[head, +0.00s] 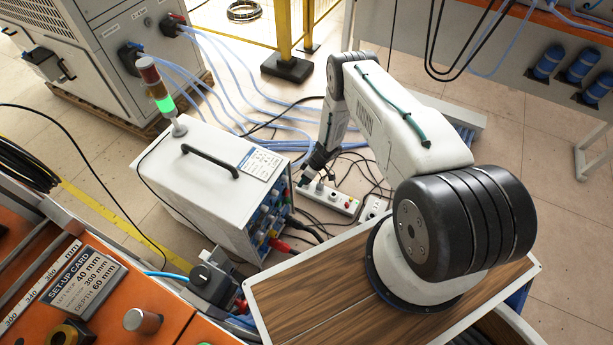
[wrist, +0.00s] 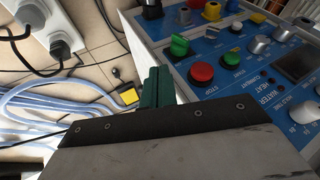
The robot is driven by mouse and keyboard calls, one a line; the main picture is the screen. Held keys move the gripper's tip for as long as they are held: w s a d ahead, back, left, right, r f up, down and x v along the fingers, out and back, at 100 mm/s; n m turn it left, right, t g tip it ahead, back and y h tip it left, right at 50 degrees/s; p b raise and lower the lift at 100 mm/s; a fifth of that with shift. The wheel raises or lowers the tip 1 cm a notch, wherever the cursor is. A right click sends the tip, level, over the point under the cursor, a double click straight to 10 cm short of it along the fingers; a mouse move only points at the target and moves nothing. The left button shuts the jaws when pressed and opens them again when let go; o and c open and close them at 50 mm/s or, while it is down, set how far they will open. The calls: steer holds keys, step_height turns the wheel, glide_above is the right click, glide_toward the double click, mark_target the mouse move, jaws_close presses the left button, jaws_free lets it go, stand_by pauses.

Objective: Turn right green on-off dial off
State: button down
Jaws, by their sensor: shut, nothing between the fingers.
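In the wrist view a blue control panel (wrist: 262,88) fills the right side. A green dial (wrist: 180,46) with a raised grip stands on it, above a red STOP button (wrist: 201,72) and a green START button (wrist: 232,60). I cannot tell from the labels which one is the right on-off dial. My gripper (wrist: 157,76) has dark green fingers, shut and empty, left of and below the green dial, apparently apart from it. In the head view my gripper (head: 306,177) is beside the white heater box (head: 205,180), by its panel side.
A yellow knob (wrist: 211,11) and several silver knobs share the panel. A white power strip (head: 328,197) with plugs and cables lies on the floor beside the heater. A signal tower (head: 163,100) with its green section lit stands on the box. Blue hoses run behind.

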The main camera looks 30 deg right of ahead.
mark_target(289, 201)
steer(key=s+a+f, duration=0.2)
steer(key=a+f, duration=0.2)
steer(key=a, duration=0.1)
